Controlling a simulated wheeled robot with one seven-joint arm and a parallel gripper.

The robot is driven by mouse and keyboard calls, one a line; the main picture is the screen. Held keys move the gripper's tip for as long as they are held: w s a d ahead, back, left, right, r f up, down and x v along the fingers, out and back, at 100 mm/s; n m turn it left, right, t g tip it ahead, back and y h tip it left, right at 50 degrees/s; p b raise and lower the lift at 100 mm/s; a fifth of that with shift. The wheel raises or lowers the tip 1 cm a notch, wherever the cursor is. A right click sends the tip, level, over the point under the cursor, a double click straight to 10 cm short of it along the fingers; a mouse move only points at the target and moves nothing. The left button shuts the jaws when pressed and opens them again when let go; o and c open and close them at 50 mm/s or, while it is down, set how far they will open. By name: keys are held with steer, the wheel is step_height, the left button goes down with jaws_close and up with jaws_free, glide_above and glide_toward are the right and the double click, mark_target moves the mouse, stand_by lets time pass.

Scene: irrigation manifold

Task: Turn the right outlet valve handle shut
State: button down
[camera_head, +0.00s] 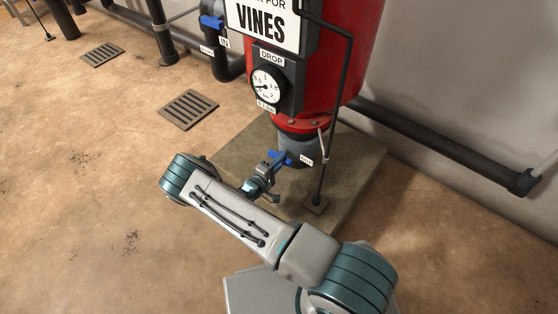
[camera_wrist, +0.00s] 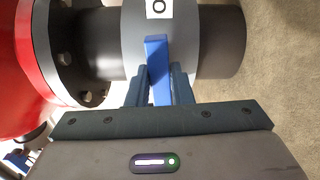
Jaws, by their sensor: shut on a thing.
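The blue outlet valve handle (camera_head: 280,156) sits on the grey valve body low under the red tank, by a small white label. In the wrist view the blue handle (camera_wrist: 156,55) stands upright in the picture, across the pipe that runs left to right. My gripper (camera_head: 270,168) reaches it from the lower left. In the wrist view its two dark fingers (camera_wrist: 159,88) lie close on either side of the handle, shut on it. The handle's lower end is between the fingers. The grey valve body (camera_wrist: 206,45) shows behind it.
The red tank (camera_head: 345,55) with a gauge (camera_head: 267,86) stands on a concrete pad (camera_head: 355,165). A dark support leg (camera_head: 323,165) is just right of the valve. Another blue handle (camera_head: 211,22) is at upper left. Open floor lies left, with drain grates (camera_head: 188,109).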

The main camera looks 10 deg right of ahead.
steer(key=shift+m, duration=0.5)
steer(key=c, duration=1.3)
jaws_free()
steer(key=p+v, duration=0.3)
steer(key=v, duration=1.1)
